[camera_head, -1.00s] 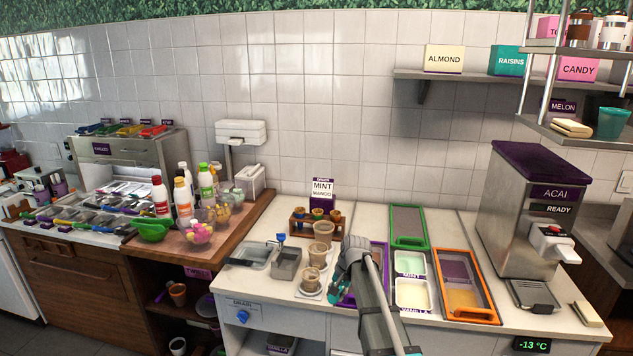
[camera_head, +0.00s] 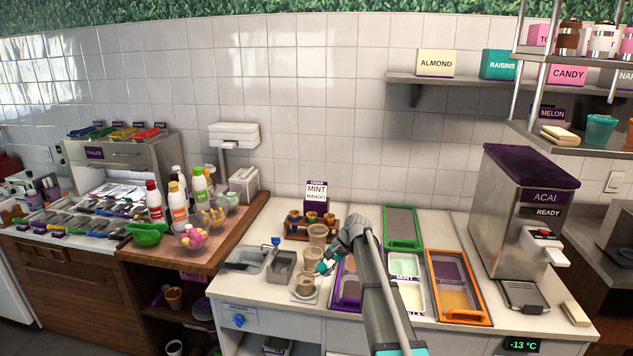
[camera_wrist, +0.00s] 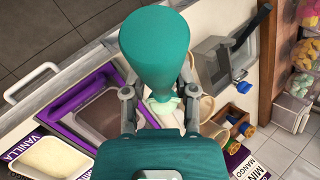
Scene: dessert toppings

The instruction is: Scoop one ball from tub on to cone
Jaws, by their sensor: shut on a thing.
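My gripper (camera_head: 338,254) is shut on a teal scoop (camera_wrist: 160,45), whose rounded teal body fills the upper middle of the wrist view. A pale green lump (camera_wrist: 164,108) shows below it between the fingers; the bowl is mostly hidden. In the head view the scoop's teal end (camera_head: 324,267) is just above and right of a tan cone-like cup (camera_head: 305,286) on a pale square stand. A second tan cup (camera_head: 317,234) stands behind. I cannot tell which is the cone. The mint tub (camera_head: 405,266) and vanilla tub (camera_head: 411,298) lie right of my arm.
Metal pans (camera_head: 282,268) are on the left. Green-framed (camera_head: 402,228) and orange-framed (camera_head: 484,280) trays and the acai machine (camera_head: 520,215) are on the right.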

